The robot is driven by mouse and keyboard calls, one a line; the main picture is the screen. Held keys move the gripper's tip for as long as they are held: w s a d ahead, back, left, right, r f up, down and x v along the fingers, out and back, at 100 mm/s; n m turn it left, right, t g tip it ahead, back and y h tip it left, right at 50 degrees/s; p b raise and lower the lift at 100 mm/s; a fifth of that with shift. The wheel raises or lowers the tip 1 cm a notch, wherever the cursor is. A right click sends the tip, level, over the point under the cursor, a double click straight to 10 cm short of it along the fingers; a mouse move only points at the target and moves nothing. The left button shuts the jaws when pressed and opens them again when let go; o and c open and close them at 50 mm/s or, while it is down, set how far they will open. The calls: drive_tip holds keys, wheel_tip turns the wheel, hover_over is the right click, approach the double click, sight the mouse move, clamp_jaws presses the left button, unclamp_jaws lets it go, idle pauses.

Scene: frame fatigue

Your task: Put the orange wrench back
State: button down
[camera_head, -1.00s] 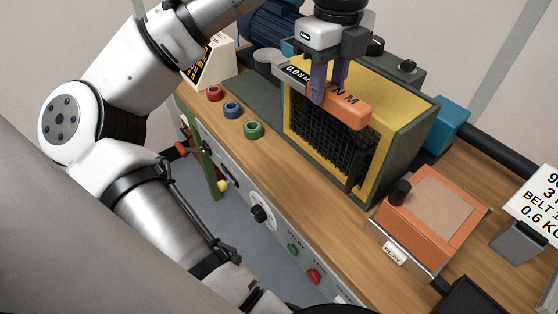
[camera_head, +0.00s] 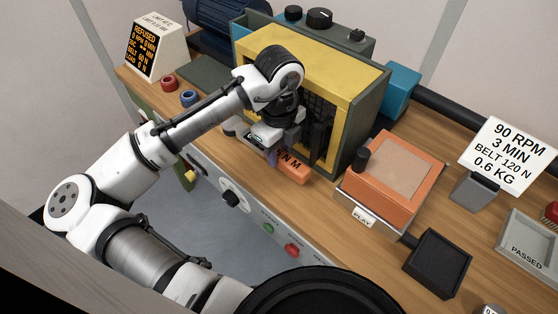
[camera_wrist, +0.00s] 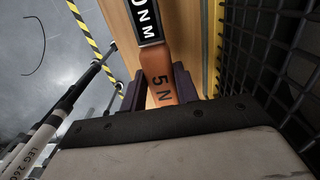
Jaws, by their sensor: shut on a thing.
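The orange wrench (camera_head: 294,168) has an orange grip with dark "N M" lettering and shows in front of the yellow and green cage, near the bench's front edge. My gripper (camera_head: 271,150) is shut on it; the arm and wrist hide the wrench's other end in the head view. In the wrist view, the wrench (camera_wrist: 158,72) passes between the two dark fingers of my gripper (camera_wrist: 158,88), with a black label at its far part. The wood bench (camera_wrist: 120,22) lies beneath it. I cannot tell whether the wrench touches the bench.
The yellow cage (camera_head: 330,58) with black mesh stands close behind my gripper. An orange box (camera_head: 394,178), a black tray (camera_head: 438,262) and a "PASSED" tray (camera_head: 526,252) are to the right. Red (camera_head: 168,84) and blue (camera_head: 189,98) rings are at left.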

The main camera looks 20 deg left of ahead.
sight(280, 152)
drive_tip(key=shift+f+p, duration=0.5)
drive_tip(key=shift+f, duration=1.95)
drive_tip(key=shift+f, duration=0.1)
drive_tip(key=shift+f, duration=0.15)
drive_tip(key=c, duration=1.1)
unclamp_jaws()
drive_tip(key=shift+o, duration=0.2)
wheel_tip(280, 152, up, 14)
drive_tip(key=b, duration=0.2)
drive_tip(key=shift+w+b, duration=0.1)
drive_tip(key=shift+b, duration=0.3)
